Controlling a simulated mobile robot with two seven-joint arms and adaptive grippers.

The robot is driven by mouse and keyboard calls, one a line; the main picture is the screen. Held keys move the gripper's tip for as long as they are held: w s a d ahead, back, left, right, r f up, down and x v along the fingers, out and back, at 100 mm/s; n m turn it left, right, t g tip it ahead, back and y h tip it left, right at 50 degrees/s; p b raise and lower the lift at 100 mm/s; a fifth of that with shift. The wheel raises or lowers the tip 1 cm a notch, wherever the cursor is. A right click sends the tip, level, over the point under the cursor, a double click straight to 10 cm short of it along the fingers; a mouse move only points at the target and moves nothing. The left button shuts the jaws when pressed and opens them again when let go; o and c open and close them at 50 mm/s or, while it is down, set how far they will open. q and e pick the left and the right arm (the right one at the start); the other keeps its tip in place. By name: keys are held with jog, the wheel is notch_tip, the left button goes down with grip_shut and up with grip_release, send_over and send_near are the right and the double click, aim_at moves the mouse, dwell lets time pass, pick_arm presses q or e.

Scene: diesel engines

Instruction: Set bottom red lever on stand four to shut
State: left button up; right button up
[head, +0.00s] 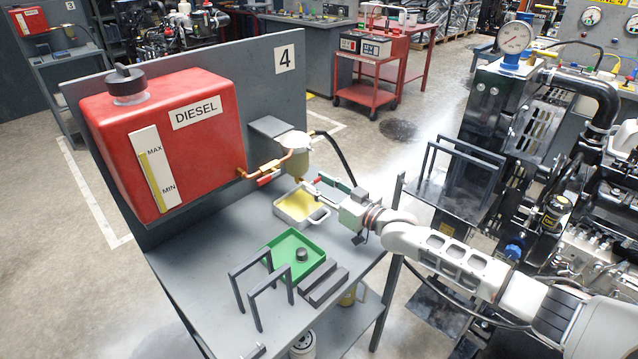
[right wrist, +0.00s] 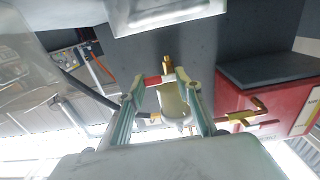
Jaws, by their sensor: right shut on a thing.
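Stand four has a red diesel tank (head: 160,135) joined by a copper pipe to a pale filter bowl (head: 297,163). A red lever (head: 265,180) sits on the pipe beside the tank. The bottom red lever (right wrist: 152,80) shows in the right wrist view by the brass fitting under the bowl, between my fingers. My right gripper (head: 313,188) reaches in from the right below the bowl, and it also fills the lower middle of the right wrist view (right wrist: 166,85). It is shut on the bottom lever, whose exact angle is partly hidden. My left gripper is out of view.
A metal pan (head: 288,216) with yellow liquid stands under the bowl. An engine (head: 575,215) stands at the right.

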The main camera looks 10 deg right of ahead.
dwell(0.4)
jog(key=o, duration=1.1)
jog(key=v, duration=1.2)
jog(key=shift+f, duration=0.1)
